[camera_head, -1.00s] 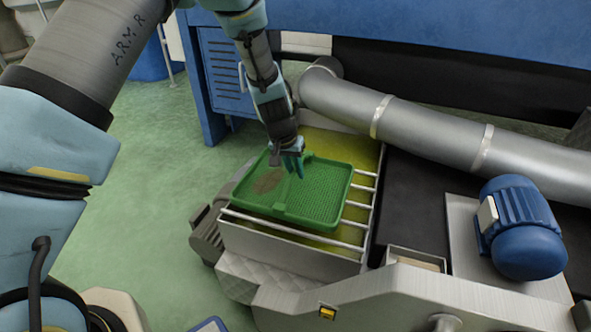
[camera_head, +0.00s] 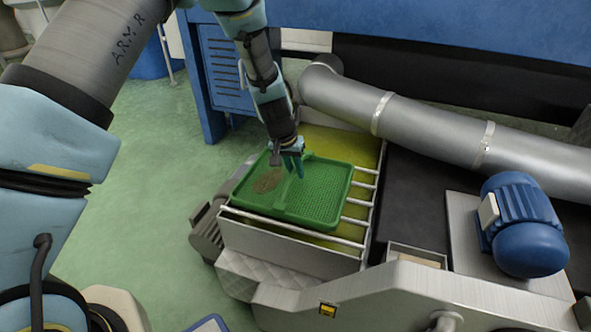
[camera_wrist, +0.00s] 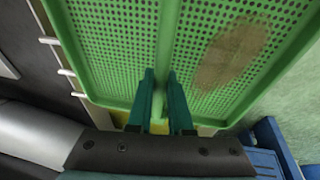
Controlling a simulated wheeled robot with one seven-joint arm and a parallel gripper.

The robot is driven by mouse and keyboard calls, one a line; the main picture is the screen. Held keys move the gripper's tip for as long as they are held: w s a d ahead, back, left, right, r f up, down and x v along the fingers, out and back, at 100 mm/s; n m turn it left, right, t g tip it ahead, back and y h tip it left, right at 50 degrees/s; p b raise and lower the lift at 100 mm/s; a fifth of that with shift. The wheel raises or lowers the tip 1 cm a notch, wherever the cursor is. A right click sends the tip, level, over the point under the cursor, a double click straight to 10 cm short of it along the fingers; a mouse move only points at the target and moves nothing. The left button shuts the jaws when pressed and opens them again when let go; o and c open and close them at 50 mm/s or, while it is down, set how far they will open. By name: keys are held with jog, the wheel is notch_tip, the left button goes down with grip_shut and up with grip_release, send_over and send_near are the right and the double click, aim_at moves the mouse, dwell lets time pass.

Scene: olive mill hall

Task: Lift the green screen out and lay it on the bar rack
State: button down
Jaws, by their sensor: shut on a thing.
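The green screen (camera_head: 322,196) is a shallow perforated tray with a raised rim and a middle rib. A brown smear (camera_head: 268,182) marks its left half. The screen lies over the bar rack (camera_head: 357,202), whose metal bars show at its right side and along its front. I cannot tell whether it fully rests on the bars. My gripper (camera_head: 293,165) is at the screen's far side, shut on its middle rib. The wrist view shows the two teal fingers (camera_wrist: 161,100) on either side of the rib, with the screen (camera_wrist: 110,45) and the smear (camera_wrist: 232,52) beyond.
The rack sits over a metal bin (camera_head: 290,246) with yellow-green contents. A grey pipe (camera_head: 430,130) runs behind on the right. A blue motor (camera_head: 522,225) stands at the right. A blue slotted panel (camera_head: 226,70) is behind my arm. Green floor is open at the left.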

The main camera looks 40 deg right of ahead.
jog(key=c, duration=0.8)
grip_release()
jog(key=shift+o, duration=0.2)
jog(key=p+v, duration=0.2)
jog(key=v, duration=0.8)
jog(key=shift+r, duration=0.35)
jog(key=shift+a, duration=0.1)
